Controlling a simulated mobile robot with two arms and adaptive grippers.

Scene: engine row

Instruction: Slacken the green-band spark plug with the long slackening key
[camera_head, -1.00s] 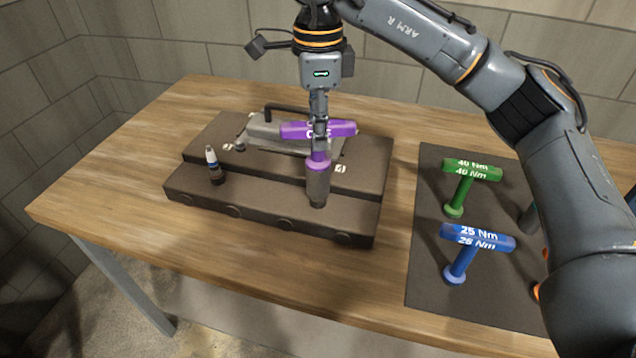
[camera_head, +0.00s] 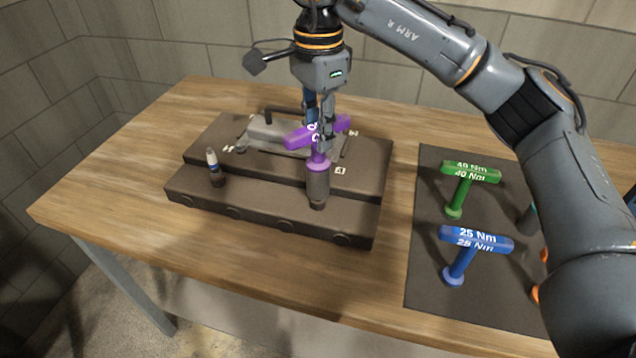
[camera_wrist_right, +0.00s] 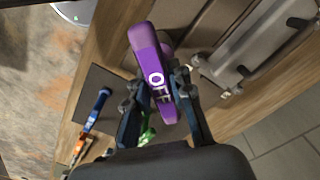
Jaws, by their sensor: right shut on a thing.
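The long slackening key (camera_head: 318,186) is purple with a dark grey socket and stands upright at the right part of the dark engine block (camera_head: 200,190). Its purple T-handle, marked OFF, also shows in the right wrist view (camera_wrist_right: 150,60). My right gripper (camera_head: 322,132) is shut on this handle. No green-band plug can be seen; whatever is under the socket is hidden. A plug with a white top and a blue band (camera_head: 212,166) stands upright at the left of the block. My left gripper is not in view.
A green 40 Nm key (camera_head: 461,190) and a blue 25 Nm key (camera_head: 461,262) stand on a dark mat (camera_head: 425,285) at the right. My right arm partly covers other items there. A grey cover with a black handle (camera_head: 268,130) lies on the block's back. The table's left side is clear.

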